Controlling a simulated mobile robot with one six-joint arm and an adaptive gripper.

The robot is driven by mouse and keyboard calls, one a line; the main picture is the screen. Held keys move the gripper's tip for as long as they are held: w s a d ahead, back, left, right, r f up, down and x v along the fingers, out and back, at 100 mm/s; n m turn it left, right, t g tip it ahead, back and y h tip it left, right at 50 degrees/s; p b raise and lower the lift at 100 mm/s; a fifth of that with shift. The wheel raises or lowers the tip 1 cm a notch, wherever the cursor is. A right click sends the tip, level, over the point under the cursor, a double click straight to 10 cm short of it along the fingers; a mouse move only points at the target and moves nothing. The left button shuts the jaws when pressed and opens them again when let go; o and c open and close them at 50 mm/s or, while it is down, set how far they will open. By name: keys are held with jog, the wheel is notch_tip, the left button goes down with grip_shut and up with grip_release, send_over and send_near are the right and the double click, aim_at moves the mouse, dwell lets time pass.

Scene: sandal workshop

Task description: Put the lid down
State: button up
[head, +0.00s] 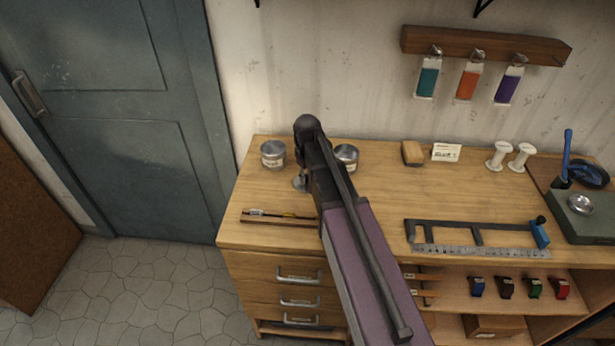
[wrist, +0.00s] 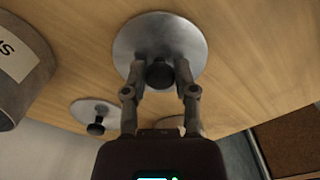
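A round grey metal lid (wrist: 190,45) with a dark knob (wrist: 160,75) fills the upper middle of the wrist view. My gripper (wrist: 160,70) has its two fingers on either side of this knob and looks shut on it. The lid is over the wooden tabletop; I cannot tell whether it touches the wood. In the head view, my arm hides most of the gripper, and a small grey part of a lid (head: 299,183) shows at its left. A second lid with a dark knob (wrist: 96,127) lies on the tabletop, lower left in the wrist view.
Two metal tins stand on the workbench (head: 235,232), one left (head: 272,155) and one right (head: 346,153) of my arm. A labelled tin (wrist: 20,75) is close at the wrist view's left. A narrow tray (head: 280,220) lies near the front edge. A brush block (head: 412,153) is right.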

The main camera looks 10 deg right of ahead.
aim_at(307, 176)
jog(key=shift+o, duration=1.4)
jog(key=shift+r, duration=0.15)
notch_tip(307, 176, up, 12)
jog(key=p, duration=1.2)
jog(key=s+m, duration=0.5)
jog(key=s, duration=1.1)
jog(key=shift+d, duration=0.15)
